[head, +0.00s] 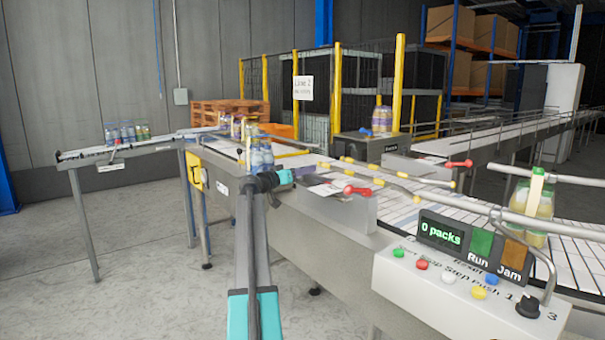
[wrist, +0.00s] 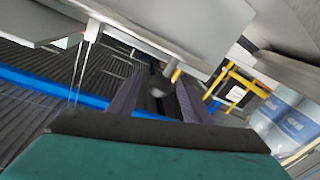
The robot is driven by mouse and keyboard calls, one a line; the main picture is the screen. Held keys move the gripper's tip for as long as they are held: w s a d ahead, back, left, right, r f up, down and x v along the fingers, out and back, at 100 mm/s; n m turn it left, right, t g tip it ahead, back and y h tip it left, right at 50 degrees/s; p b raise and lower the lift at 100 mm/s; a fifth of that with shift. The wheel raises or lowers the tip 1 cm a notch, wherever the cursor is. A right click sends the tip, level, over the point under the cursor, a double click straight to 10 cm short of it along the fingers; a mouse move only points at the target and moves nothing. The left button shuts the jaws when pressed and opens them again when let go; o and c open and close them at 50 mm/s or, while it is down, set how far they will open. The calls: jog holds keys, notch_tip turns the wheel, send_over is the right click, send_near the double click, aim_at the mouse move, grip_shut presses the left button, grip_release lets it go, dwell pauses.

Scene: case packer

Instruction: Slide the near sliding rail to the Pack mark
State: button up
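In the head view, pale guide rails with yellow tips run along the conveyor. The nearer rail (head: 400,193) lies beyond a grey side plate (head: 350,210) that carries a red handle (head: 357,191). A farther rail (head: 395,172) lies behind it. My gripper (head: 287,177) is left of the red handle, close to the conveyor's near edge, and appears apart from the handle. In the wrist view its two dark fingers (wrist: 155,98) stand apart with no rail clearly between them. I cannot read a Pack mark; a small white label (head: 325,189) lies by the plate.
A control panel (head: 470,290) reading 0 packs stands at the front right. Bottles (head: 262,157) stand on the conveyor just behind my gripper; a bottle pack (head: 533,200) is at the right. Yellow-posted fencing (head: 337,95) stands behind.

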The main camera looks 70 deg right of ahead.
dwell(0.3)
jog(key=b+v, duration=0.3)
jog(key=v, duration=1)
jog(key=shift+a, duration=0.45)
